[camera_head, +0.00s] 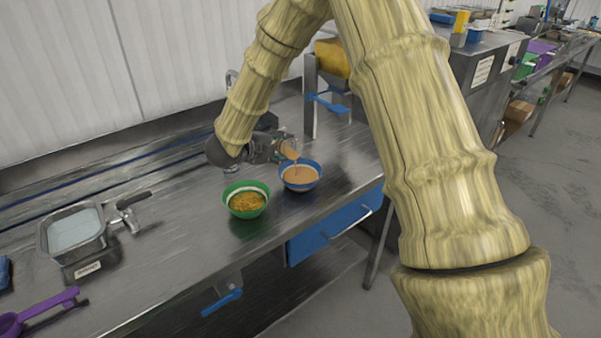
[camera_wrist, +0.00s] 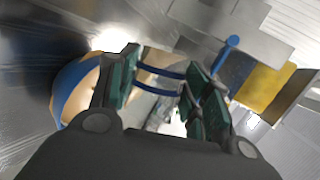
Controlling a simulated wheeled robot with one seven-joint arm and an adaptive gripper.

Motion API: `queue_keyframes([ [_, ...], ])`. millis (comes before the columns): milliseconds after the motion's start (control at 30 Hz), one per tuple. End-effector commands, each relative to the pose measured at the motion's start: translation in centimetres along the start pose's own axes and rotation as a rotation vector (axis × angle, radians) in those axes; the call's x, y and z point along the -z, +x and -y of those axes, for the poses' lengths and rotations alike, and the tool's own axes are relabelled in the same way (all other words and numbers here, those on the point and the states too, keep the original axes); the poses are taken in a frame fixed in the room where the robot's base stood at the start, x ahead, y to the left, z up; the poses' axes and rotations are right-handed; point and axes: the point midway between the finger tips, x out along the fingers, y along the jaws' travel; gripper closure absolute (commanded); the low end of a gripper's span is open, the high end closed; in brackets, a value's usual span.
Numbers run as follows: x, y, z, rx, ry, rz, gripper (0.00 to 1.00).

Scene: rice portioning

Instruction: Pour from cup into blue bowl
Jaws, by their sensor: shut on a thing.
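My gripper (camera_head: 272,147) is shut on a small cup (camera_head: 289,147) and holds it tilted above the blue bowl (camera_head: 316,180). Tan contents show at the cup's mouth, and a thin tan stream appears to run down into the bowl. The blue bowl stands on the steel counter and holds tan contents. In the wrist view, the green-padded fingers of my gripper (camera_wrist: 160,76) are on either side of the cup (camera_wrist: 158,88), which shows blue bands. The blue bowl's rim (camera_wrist: 72,88) is at the left there, partly hidden by a finger.
A green bowl (camera_head: 231,190) with yellow-brown contents stands just left of the blue bowl. A dispenser with a yellow hopper (camera_head: 332,58) and blue lever stands behind. A metal pan (camera_head: 45,238) and purple scoop (camera_head: 35,312) are at the left. The counter (camera_head: 175,255) between is clear.

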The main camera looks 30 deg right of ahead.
Motion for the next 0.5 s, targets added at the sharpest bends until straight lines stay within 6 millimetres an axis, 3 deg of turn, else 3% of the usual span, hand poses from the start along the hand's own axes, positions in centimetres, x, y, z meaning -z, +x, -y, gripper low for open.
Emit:
queue_keyframes([
  [500, 0.46, -0.03, -0.17, 0.016, 0.051, 0.022, 0.81],
])
